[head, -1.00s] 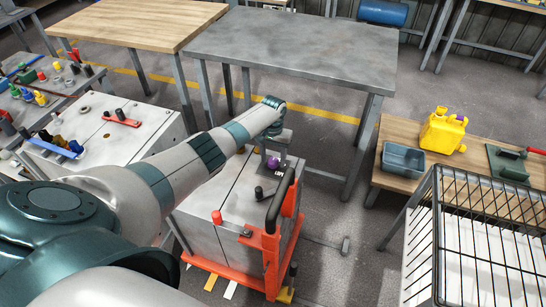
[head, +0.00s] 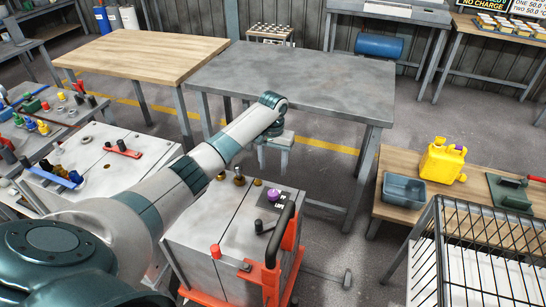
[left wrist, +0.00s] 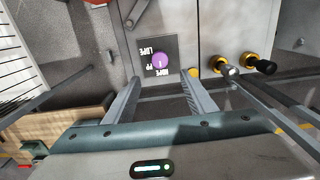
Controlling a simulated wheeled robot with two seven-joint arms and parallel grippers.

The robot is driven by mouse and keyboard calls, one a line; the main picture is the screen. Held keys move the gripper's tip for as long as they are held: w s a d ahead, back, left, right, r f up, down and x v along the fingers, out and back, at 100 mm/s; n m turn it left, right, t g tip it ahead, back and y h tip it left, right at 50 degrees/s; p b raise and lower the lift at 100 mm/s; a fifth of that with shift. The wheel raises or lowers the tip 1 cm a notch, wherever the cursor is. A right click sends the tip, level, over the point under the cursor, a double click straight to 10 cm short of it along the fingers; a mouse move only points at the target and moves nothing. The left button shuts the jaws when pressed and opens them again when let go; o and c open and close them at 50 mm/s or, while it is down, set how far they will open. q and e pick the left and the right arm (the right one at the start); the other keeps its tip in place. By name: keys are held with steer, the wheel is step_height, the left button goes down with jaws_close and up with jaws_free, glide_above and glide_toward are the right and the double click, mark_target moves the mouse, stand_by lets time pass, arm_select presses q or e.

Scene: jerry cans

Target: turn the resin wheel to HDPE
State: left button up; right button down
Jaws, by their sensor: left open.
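The resin wheel is a purple knob (head: 273,195) on a dark label plate on top of a grey cabinet (head: 215,225). It also shows in the left wrist view (left wrist: 159,61), where the plate (left wrist: 152,44) carries LDPE, PP and HDPE labels. I cannot tell which label the wheel points at. My left gripper (head: 276,160) is above and beyond the wheel in the head view, apart from it. In the left wrist view its fingers (left wrist: 162,80) are spread and empty, with the wheel visible between and past them. My right gripper is not in view.
An orange frame with a black handle (head: 280,235) stands at the cabinet's right front. Brass fittings (head: 239,177) sit on the cabinet top. A grey table (head: 300,80) is behind. A yellow jerry can (head: 441,160) and grey bin (head: 404,190) are on the right bench, beside a wire rack (head: 480,230).

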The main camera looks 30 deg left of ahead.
arm_select(q)
steer(key=shift+r, duration=2.05)
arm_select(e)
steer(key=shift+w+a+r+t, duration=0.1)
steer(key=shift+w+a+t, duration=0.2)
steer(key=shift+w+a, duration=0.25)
